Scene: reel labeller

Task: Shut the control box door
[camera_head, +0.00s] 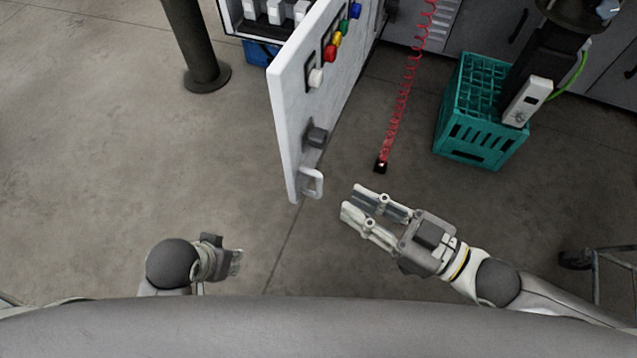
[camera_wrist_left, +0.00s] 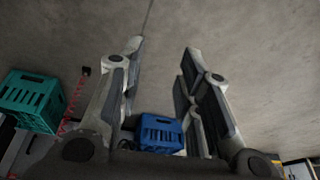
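The control box door (camera_head: 300,85) stands open in the head view, swung out toward me, with its outer face turned to the right. It carries several coloured buttons, a dark knob (camera_head: 317,136) and a pale handle (camera_head: 312,183) near its free edge. My right gripper (camera_head: 352,202) is open and empty, just right of and below the handle, apart from it. My left gripper (camera_head: 237,262) is low and left of the door; its fingers look small and foreshortened there. In the left wrist view the left gripper (camera_wrist_left: 163,62) has its fingers spread with nothing between the tips.
The opened control box (camera_head: 262,22) with white parts inside is behind the door. A teal crate (camera_head: 480,130) stands at right, and a red coiled cord (camera_head: 402,95) hangs to the floor. A dark post (camera_head: 195,45) stands at left. A blue crate (camera_wrist_left: 158,133) shows in the left wrist view.

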